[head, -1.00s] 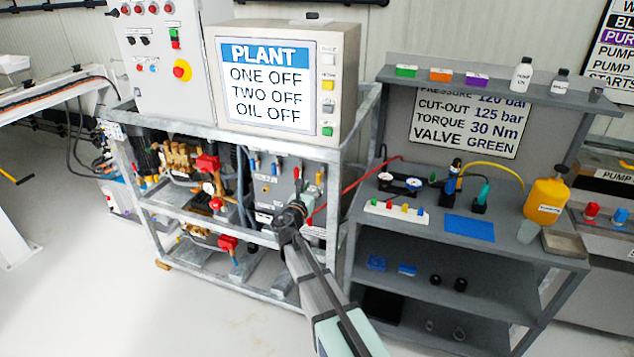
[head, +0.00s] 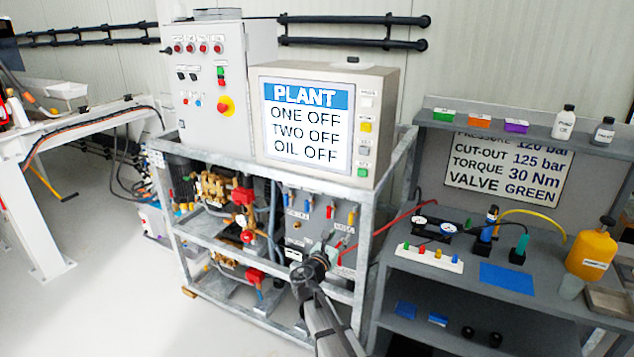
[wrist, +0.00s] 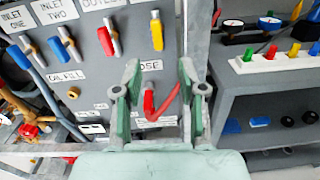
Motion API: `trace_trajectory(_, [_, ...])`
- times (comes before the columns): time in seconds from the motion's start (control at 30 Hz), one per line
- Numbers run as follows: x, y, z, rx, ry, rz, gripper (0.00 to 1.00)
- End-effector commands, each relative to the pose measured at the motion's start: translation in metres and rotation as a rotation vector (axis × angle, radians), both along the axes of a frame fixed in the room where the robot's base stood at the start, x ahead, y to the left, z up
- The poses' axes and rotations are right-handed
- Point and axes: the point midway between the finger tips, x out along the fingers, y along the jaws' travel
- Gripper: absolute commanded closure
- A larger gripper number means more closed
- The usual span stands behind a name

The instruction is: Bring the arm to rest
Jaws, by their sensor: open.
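My gripper (wrist: 162,95) is open in the wrist view, with its two green-grey fingers apart. It faces the grey valve panel (wrist: 88,100) of the pump frame. A red hose end (wrist: 150,103) and its red hose show between the fingers, behind them; I see no grip on it. In the head view my arm (head: 328,322) reaches up from the bottom edge. Its end is in front of the right part of the metal pump frame (head: 355,252), and the fingers are too small to read there.
The plant screen (head: 307,122) reads ONE OFF, TWO OFF, OIL OFF. A grey bench (head: 460,275) with gauges, a blue mat (head: 507,277) and a yellow container (head: 590,252) stands to the right. Yellow-handled (wrist: 157,34) and red-handled levers are close ahead. The floor (head: 110,310) at left is clear.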

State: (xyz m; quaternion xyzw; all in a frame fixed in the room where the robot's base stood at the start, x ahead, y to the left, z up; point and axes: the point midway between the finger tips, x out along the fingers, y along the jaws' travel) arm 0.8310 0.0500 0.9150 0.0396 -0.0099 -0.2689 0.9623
Motion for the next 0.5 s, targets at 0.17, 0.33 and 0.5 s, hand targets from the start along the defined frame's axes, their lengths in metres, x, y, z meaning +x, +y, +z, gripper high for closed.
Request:
trace_trajectory(0.17, [-0.019,-0.016,-0.025,0.352,-0.090,-0.103,0.59])
trace_trajectory(0.33, [-0.071,-0.039,-0.109,0.777,-0.133,-0.322,0.59])
trace_trajectory(0.5, [-0.139,-0.059,-0.202,1.094,-0.158,-0.614,0.59])
